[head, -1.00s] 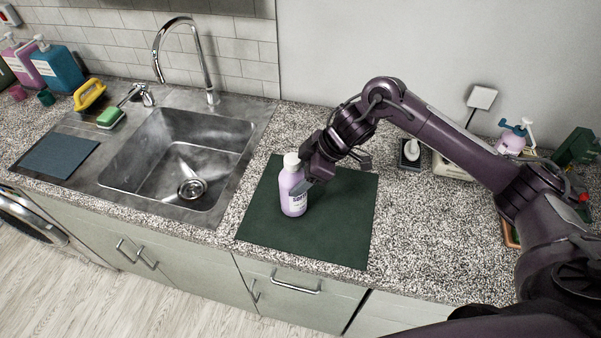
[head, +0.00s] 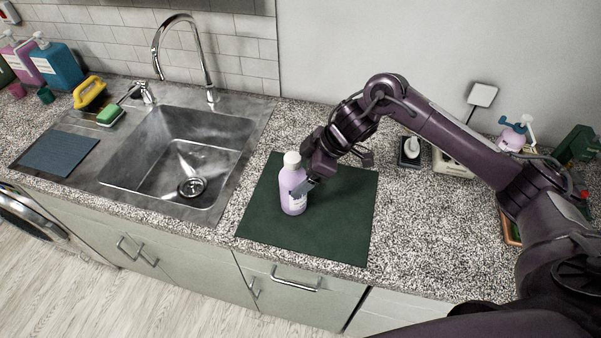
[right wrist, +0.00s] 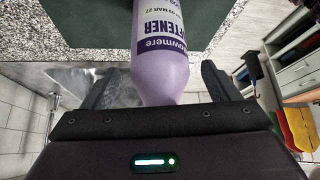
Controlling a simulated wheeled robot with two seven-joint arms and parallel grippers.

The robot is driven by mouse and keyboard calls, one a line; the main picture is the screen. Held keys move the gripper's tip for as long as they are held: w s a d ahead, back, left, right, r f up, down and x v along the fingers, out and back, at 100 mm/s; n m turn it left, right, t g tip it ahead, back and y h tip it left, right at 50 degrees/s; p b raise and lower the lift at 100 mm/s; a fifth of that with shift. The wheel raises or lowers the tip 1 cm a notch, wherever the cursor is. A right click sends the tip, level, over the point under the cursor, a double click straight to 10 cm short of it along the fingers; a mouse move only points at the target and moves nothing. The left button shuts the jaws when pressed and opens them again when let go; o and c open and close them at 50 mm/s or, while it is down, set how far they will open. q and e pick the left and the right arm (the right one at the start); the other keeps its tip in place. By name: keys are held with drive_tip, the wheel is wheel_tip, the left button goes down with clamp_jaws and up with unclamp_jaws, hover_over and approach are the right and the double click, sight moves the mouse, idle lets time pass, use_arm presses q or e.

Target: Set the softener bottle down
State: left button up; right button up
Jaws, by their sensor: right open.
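The softener bottle (head: 292,188) is lilac with a white cap and stands upright on the dark green mat (head: 338,225) on the counter. In the right wrist view the bottle (right wrist: 168,50) shows its label, with its body between my right gripper's two fingers. My right gripper (head: 304,187) is at the bottle's right side in the head view. In the right wrist view its fingers (right wrist: 160,84) are spread, with a gap on each side of the bottle. My left gripper is not in view.
A steel sink (head: 180,160) with a tap lies left of the mat. Pump bottles (head: 55,65) stand at the far left. The mat's front part is clear.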

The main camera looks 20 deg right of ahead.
drive_tip(key=b+v, duration=0.2)
drive_tip(key=v, duration=0.9)
drive_tip(key=shift+r, duration=0.15)
drive_tip(key=shift+d, duration=0.1)
